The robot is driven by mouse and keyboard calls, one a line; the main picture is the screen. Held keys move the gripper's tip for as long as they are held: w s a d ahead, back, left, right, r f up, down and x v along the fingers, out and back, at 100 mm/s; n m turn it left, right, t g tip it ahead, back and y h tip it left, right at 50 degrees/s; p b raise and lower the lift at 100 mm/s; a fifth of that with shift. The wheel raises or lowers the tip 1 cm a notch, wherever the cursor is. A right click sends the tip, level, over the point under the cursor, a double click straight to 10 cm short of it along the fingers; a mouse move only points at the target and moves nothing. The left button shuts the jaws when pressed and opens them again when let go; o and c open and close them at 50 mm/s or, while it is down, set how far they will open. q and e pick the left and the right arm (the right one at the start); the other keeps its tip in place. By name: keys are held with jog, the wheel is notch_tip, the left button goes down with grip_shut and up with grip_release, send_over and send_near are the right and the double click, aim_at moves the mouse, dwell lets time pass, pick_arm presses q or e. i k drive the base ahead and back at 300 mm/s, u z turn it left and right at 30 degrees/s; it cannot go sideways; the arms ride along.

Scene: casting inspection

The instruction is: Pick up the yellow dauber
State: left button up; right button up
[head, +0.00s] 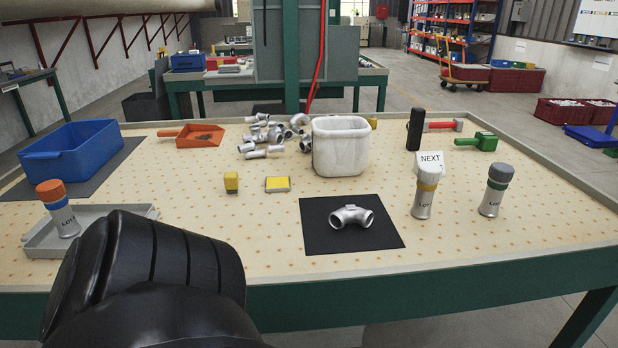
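A silver bottle-shaped dauber with a yellow band (423,203) stands upright on the right part of the pegboard-like table top. Its front reads LOT. A white card reading NEXT (430,162) covers its top, so I cannot see the cap; whether the card touches it I cannot tell. A similar dauber with a grey cap and green band (495,191) stands to its right. Another with an orange cap and blue band (60,209) stands in the grey tray at left. Neither gripper shows; only a black part of my arm fills the lower left.
A silver pipe fitting (351,216) lies on a black mat (318,236) left of the yellow-banded dauber. The front right table is clear.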

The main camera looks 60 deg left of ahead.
aim_at(230, 179)
jog(key=z, duration=0.05)
jog(key=k, duration=1.25)
jog(key=u, duration=1.2)
jog(key=i, duration=0.4)
jog(key=u, duration=0.1)
